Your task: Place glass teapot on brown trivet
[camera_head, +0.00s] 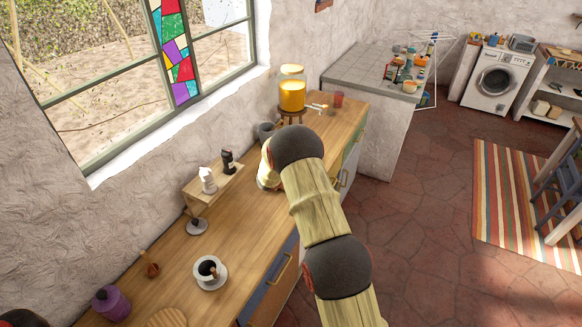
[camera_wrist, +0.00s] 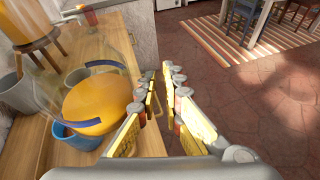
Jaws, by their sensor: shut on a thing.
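The glass teapot (camera_wrist: 97,105), clear with orange tea inside and blue bands on it, is just left of my gripper (camera_wrist: 162,76) in the wrist view. The yellow-padded fingers are shut on the teapot; the clear part between them is hard to make out. In the head view my arm hides both gripper and teapot. A round slatted wooden piece, apparently the brown trivet (camera_head: 167,319), lies on the counter and is cut off by the bottom edge of the head view.
A coffee cup on a saucer (camera_head: 209,277), a purple jar (camera_head: 110,303) and a small wooden shelf (camera_head: 213,187) with shakers stand along the counter (camera_head: 178,265). A drink dispenser (camera_head: 292,92) is at the far end. A blue cup (camera_wrist: 78,139) is by the teapot.

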